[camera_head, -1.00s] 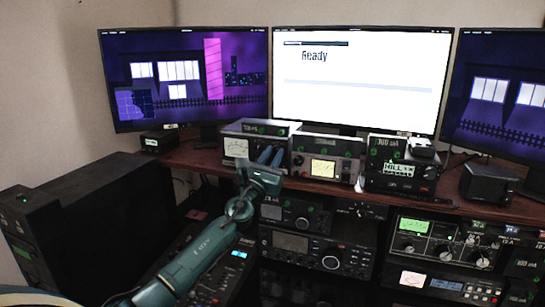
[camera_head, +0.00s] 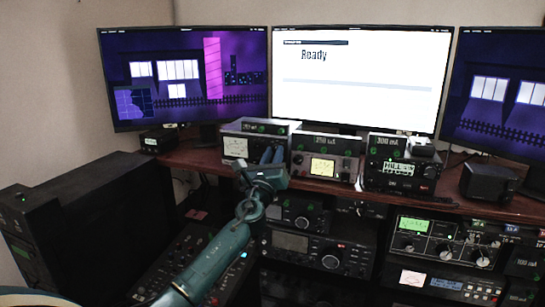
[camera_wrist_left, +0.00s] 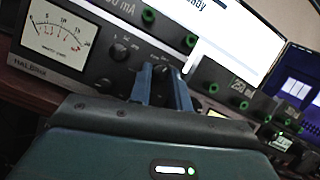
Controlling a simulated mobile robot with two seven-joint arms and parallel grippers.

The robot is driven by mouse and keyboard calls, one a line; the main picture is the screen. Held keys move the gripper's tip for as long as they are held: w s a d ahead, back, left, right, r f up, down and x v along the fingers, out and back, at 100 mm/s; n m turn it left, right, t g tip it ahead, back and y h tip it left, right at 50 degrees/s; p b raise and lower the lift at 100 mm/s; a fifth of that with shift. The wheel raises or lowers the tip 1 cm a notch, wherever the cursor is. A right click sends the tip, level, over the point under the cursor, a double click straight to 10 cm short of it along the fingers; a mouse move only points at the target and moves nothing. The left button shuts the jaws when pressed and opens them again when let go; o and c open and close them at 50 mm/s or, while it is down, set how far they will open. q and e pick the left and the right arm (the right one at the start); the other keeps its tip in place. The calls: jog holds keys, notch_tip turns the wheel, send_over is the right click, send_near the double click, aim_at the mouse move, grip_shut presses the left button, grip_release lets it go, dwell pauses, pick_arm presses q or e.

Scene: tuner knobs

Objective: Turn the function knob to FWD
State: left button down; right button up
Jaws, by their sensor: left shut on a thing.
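My left gripper (camera_head: 271,157) reaches up from the lower left to the front of a tuner box (camera_head: 234,147) with a lit needle meter, on the shelf. In the left wrist view its two blue fingers (camera_wrist_left: 166,84) point at the right part of the tuner panel (camera_wrist_left: 108,68). They are shut on a knob there, which the fingers mostly hide; its pointer setting cannot be read. A second dark knob (camera_wrist_left: 120,51) shows uncovered, left of the fingers. The panel labels are too small and blurred to read. My right gripper is not in view.
Another meter box (camera_head: 325,166) stands close on the right, then a radio with a lit display (camera_head: 399,170). More radios (camera_head: 316,249) sit below the shelf (camera_head: 455,197). Monitors (camera_head: 360,80) stand behind.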

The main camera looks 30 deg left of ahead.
pick_arm(q)
jog(key=n+g+y, duration=0.1)
jog(key=n, duration=0.4)
jog(key=n+g+y+p, duration=0.1)
jog(key=n+g+y, duration=0.1)
jog(key=n, duration=0.3)
jog(key=n+g+y, duration=0.1)
jog(key=n+g, duration=0.1)
jog(key=n, duration=0.3)
jog(key=shift+w+d+r+y+p, duration=0.1)
jog(key=shift+d+r+y+p, duration=0.25)
jog(key=shift+d+y, duration=0.05)
jog(key=shift+n+g, duration=0.3)
